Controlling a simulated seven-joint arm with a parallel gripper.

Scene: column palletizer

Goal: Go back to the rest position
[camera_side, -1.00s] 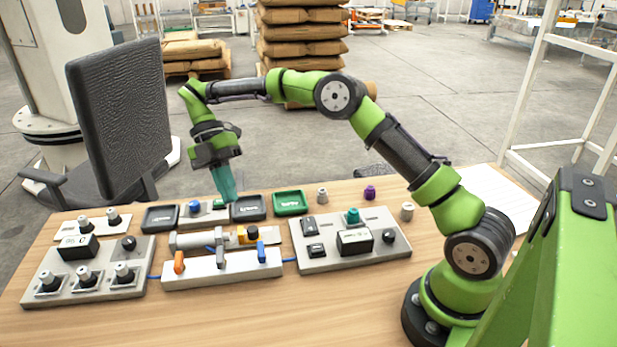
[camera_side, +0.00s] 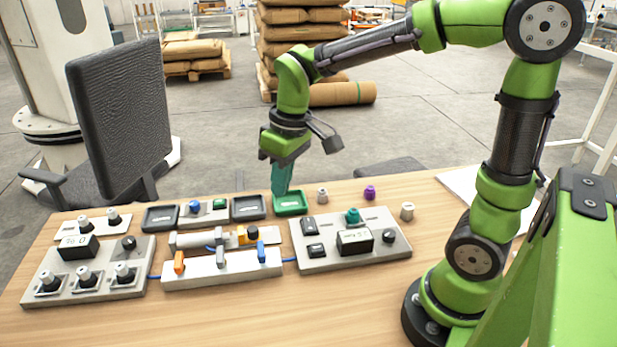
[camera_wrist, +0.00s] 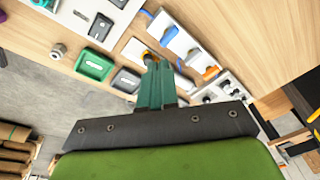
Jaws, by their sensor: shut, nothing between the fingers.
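My gripper (camera_side: 281,190) has teal fingers and points down above the far edge of the table, in front of the green tray in the side view. Its fingers are shut and empty. In the wrist view my gripper (camera_wrist: 154,68) shows as closed teal fingers in the middle, with the table gear beyond. My arm reaches from its base at the right, with the elbow raised high. The fingers overlap the green tray (camera_side: 291,209) in the picture; I cannot tell the exact height above it.
On the table stand a right panel (camera_side: 320,265) with a teal knob, a middle fixture (camera_side: 200,275) with levers, and a left knob panel (camera_side: 60,295). Dark trays (camera_side: 160,225), a purple knob (camera_side: 370,192) and pale knobs (camera_side: 407,211) sit nearby. A chair (camera_side: 118,115) stands at the left.

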